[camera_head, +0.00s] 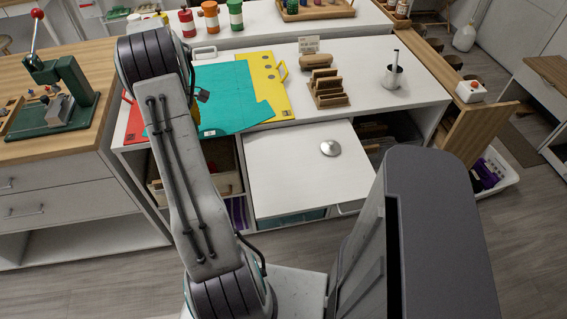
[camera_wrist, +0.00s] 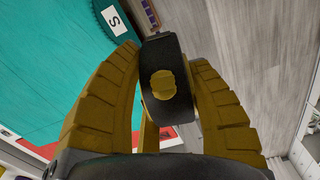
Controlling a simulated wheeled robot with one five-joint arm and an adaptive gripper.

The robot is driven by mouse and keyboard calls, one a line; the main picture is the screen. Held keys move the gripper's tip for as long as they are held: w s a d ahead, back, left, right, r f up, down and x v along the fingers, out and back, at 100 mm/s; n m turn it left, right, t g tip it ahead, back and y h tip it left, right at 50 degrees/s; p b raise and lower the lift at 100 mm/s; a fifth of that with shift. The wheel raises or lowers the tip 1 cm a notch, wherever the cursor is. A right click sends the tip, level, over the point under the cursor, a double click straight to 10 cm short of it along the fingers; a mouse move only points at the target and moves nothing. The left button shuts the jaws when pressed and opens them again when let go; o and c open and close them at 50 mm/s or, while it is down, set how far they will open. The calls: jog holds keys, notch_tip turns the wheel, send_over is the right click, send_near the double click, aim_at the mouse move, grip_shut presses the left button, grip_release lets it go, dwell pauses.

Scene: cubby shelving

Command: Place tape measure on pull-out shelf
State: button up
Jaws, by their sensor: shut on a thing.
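The tape measure (camera_wrist: 169,52), black with a yellow round centre, sits between the gold fingers of my gripper (camera_wrist: 165,65) in the wrist view. The fingers are shut on its sides. In the head view my arm hides most of the gripper; a small dark part (camera_head: 203,95) shows beside the arm over the teal sheet, but I cannot tell whether it is the tape measure. The white pull-out shelf (camera_head: 290,180) stands out from the front of the white cabinet, to the right of my arm. A round silver lid-like object (camera_head: 330,148) lies on its right side.
The cabinet top holds a teal sheet (camera_head: 235,100), a yellow sheet (camera_head: 268,85), a wooden rack (camera_head: 327,88) and a metal cup with a rod (camera_head: 393,76). A wooden bin (camera_head: 228,180) sits left of the shelf. The shelf's left and middle are bare.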

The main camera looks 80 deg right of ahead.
jog(key=s+d+r+n+b, duration=0.1)
jog(key=s+d, duration=0.2)
jog(key=s, duration=0.8)
jog(key=s+d+b, duration=0.2)
jog(key=s+d, duration=0.1)
jog(key=s, duration=0.9)
jog(key=s+d+r+n+b, duration=0.1)
jog(key=s+d, duration=0.2)
jog(key=s, duration=0.8)
jog(key=p, duration=0.2)
send_over(287, 169)
jog(key=d, duration=0.1)
jog(key=f, duration=0.6)
jog(key=shift+s, duration=0.25)
jog(key=shift+w+a+f, duration=0.3)
jog(key=shift+a+f, duration=0.2)
jog(key=shift+f, duration=0.1)
jog(key=shift+f+p, duration=1)
jog(key=shift+f, duration=1)
jog(key=o, duration=1.2)
jog(key=shift+f, duration=0.1)
